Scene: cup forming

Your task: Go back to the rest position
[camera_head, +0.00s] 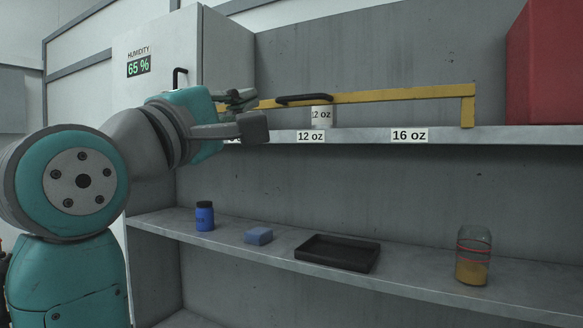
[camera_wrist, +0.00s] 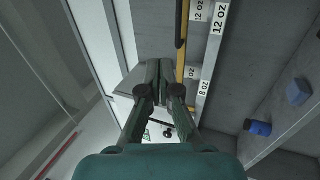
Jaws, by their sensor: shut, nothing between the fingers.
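My gripper (camera_head: 262,112) is in front of the upper shelf, at its left part, near the left end of the yellow bar. It is empty. In the wrist view my gripper (camera_wrist: 166,64) has its fingers close together with nothing between them. The rest position itself is not marked in either view.
A yellow bar (camera_head: 400,95) with a black handle (camera_head: 303,99) runs along the upper shelf. The lower shelf holds a blue bottle (camera_head: 204,216), a blue block (camera_head: 258,236), a black tray (camera_head: 337,252) and a jar (camera_head: 473,257). A white cabinet (camera_head: 155,50) stands behind my arm; a red box (camera_head: 545,65) is at right.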

